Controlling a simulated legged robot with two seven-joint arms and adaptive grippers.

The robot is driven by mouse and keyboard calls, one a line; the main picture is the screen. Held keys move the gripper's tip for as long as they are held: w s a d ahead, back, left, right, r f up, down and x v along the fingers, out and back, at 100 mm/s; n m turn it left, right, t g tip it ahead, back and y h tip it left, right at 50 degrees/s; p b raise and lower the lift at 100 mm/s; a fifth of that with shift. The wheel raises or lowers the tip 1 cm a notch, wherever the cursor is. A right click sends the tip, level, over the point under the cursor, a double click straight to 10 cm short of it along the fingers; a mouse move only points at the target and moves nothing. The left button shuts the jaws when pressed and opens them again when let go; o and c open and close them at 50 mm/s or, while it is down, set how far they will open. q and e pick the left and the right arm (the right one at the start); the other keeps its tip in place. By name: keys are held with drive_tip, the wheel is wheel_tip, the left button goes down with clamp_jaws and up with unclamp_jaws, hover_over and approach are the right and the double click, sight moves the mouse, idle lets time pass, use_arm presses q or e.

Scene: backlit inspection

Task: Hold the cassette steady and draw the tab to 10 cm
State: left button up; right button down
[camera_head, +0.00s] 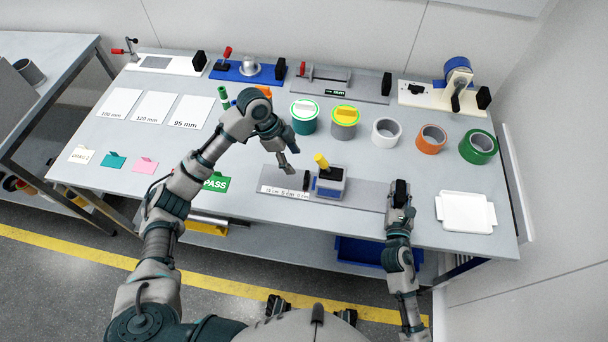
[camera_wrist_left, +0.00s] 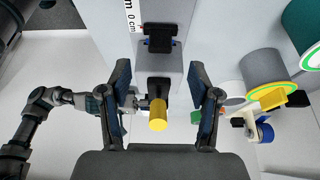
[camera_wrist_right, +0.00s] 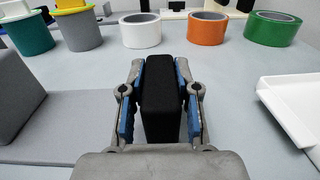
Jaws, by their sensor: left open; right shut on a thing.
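The cassette (camera_head: 329,186) is a grey-and-blue block with a yellow knob (camera_head: 321,161) on top, standing on a long grey base plate (camera_head: 363,197). A black tab (camera_head: 306,181) stands at its left side, by the 0 cm end of a printed scale (camera_head: 284,191). The left wrist view shows the tab (camera_wrist_left: 158,38) and knob (camera_wrist_left: 158,115). My left gripper (camera_head: 291,168) is open and empty above the tab side; the knob appears between its fingers in the wrist view. My right gripper (camera_head: 399,190) is shut on a black block (camera_wrist_right: 160,98) at the plate's right end.
A white tray (camera_head: 466,212) lies right of my right gripper. Tape rolls, including an orange one (camera_head: 432,138) and a green one (camera_head: 478,146), and lidded cans (camera_head: 344,122) stand behind. A green PASS card (camera_head: 216,184) lies left. Several fixtures line the back edge.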

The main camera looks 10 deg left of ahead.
sight(307, 179)
use_arm(q)
drive_tip(key=x, duration=0.9)
drive_tip(key=shift+d+f, duration=0.15)
drive_tip(key=shift+f, duration=0.15)
clamp_jaws()
